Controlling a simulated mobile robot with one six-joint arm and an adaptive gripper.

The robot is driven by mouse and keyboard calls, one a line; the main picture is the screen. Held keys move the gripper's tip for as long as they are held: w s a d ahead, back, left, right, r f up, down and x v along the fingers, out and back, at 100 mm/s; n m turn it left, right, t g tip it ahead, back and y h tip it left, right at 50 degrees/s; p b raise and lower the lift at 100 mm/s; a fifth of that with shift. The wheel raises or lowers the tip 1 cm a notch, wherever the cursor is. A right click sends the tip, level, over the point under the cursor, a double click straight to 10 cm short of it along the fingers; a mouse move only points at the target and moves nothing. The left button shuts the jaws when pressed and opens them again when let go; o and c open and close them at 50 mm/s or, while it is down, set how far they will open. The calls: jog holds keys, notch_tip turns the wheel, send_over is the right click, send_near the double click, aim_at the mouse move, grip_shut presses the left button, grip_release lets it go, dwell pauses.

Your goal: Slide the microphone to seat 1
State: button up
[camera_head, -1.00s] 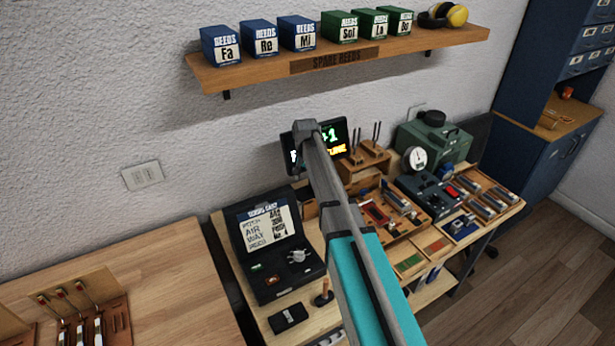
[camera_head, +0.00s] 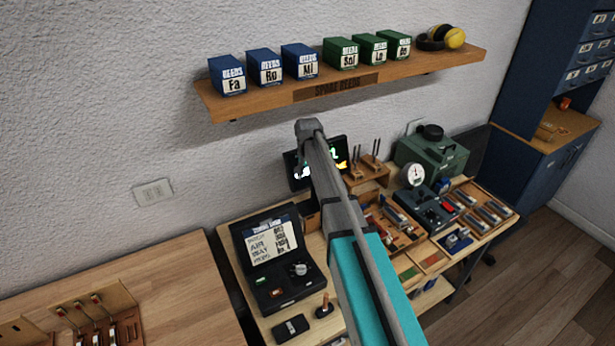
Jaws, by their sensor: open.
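I cannot pick out a microphone or a seat marked 1 in this view. My grey and teal arm (camera_head: 365,270) rises from the bottom right across the bench and ends in front of a dark display (camera_head: 336,157) with green and yellow characters, partly covering it. No gripper fingers can be made out. A black open case (camera_head: 277,292) with a printed card (camera_head: 270,243) in its lid and a dial (camera_head: 299,270) stands on the bench left of my arm. A small black block (camera_head: 291,327) and a small wooden-handled item (camera_head: 324,307) lie in front of it.
A wall shelf (camera_head: 400,75) holds blue and green reed boxes (camera_head: 266,66) and yellow ear defenders (camera_head: 452,38). Right of my arm are a green machine with a gauge (camera_head: 434,152) and several parts trays. A wooden table (camera_head: 150,270) at left has bare room behind its tool rack.

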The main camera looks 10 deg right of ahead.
jog(key=s+f+n+b, duration=0.2)
jog(key=s+f+b, duration=0.3)
jog(key=s, duration=0.8)
jog(key=s+f+n+b, duration=0.2)
jog(key=s+f+b, duration=0.3)
jog(key=s, duration=0.8)
jog(key=shift+f+n+b, duration=0.2)
jog(key=shift+n+b, duration=0.2)
jog(key=shift+b, duration=0.15)
jog(key=shift+d, duration=0.1)
jog(key=s, duration=0.3)
jog(key=shift+s+n, duration=0.25)
jog(key=shift+n, duration=0.05)
